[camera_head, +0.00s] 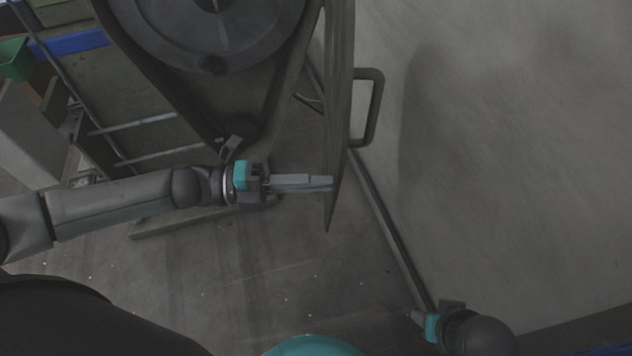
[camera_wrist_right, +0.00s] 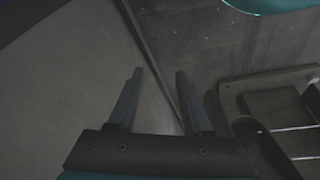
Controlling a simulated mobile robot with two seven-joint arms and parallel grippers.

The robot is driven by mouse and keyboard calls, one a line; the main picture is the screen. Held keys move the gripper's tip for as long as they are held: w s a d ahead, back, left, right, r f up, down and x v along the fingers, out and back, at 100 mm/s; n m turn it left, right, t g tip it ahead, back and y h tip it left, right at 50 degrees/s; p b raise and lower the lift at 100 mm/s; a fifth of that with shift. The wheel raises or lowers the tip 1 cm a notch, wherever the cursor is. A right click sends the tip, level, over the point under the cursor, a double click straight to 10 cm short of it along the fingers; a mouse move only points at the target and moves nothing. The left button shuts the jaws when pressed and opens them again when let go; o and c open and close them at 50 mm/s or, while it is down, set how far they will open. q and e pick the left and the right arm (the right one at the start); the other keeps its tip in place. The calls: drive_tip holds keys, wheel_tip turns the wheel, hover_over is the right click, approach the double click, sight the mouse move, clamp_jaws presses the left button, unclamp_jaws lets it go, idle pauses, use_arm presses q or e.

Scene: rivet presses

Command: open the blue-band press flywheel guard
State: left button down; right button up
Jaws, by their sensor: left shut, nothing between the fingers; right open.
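The press (camera_head: 180,85) fills the upper left of the head view, with a blue band (camera_head: 75,42) on its side and a dark round flywheel (camera_head: 205,35). The flywheel guard (camera_head: 338,110) is swung out from the press and shows nearly edge-on, with its bar handle (camera_head: 376,108) on the right side. My left gripper (camera_head: 330,183) is shut and empty, its fingertips at the lower part of the guard, on the press side. I cannot tell whether they touch it. My right gripper (camera_head: 408,313) is low on the right, away from the guard; in the right wrist view its fingers (camera_wrist_right: 158,78) are apart and empty.
A pale wall (camera_head: 510,130) stands close on the right, with a dark strip (camera_head: 390,225) along its foot. A green bin (camera_head: 14,58) is at the far left. The floor (camera_head: 260,270) below the press is clear.

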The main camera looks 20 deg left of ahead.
use_arm(q)
drive_tip(key=shift+d, duration=0.2)
use_arm(e)
drive_tip(key=shift+r, duration=0.1)
use_arm(q)
drive_tip(key=w+d+n+t+y+p, duration=0.2)
drive_tip(key=w+d+n+t+p, duration=0.1)
drive_tip(key=d, duration=0.8)
drive_tip(key=shift+w+d+t, duration=0.4)
drive_tip(key=shift+w+t, duration=0.3)
drive_tip(key=shift+w, duration=0.2)
use_arm(e)
wheel_tip(320, 180, down, 7)
drive_tip(key=s+g, duration=0.1)
drive_tip(key=s, duration=0.1)
drive_tip(key=shift+s+d+r, duration=0.15)
drive_tip(key=shift+s+d, duration=0.05)
drive_tip(key=shift+s, duration=0.1)
use_arm(q)
drive_tip(key=shift+a, duration=0.15)
